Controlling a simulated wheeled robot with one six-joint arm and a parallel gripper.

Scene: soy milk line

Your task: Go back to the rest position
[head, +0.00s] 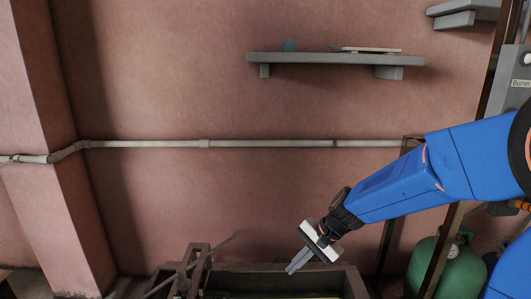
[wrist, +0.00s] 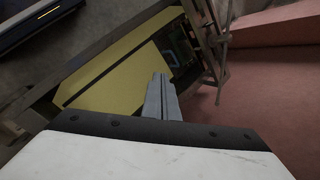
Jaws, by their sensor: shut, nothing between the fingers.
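My gripper (head: 290,269) hangs from my blue arm at the lower middle of the head view, pointing down and to the left. Its two grey fingers are together with nothing between them. In the wrist view my gripper (wrist: 159,78) also shows shut, in front of a dark-framed box with a yellow surface (wrist: 113,85). In the head view the fingers overlap the rim of a dark trough-like box (head: 275,267) at the bottom edge. I cannot tell how far above it they are.
A wall shelf (head: 335,59) holds a small teal item (head: 289,46) and a flat board (head: 370,50). A pipe (head: 240,143) runs along the pink wall. A green gas cylinder (head: 437,262) stands at lower right beside a metal frame.

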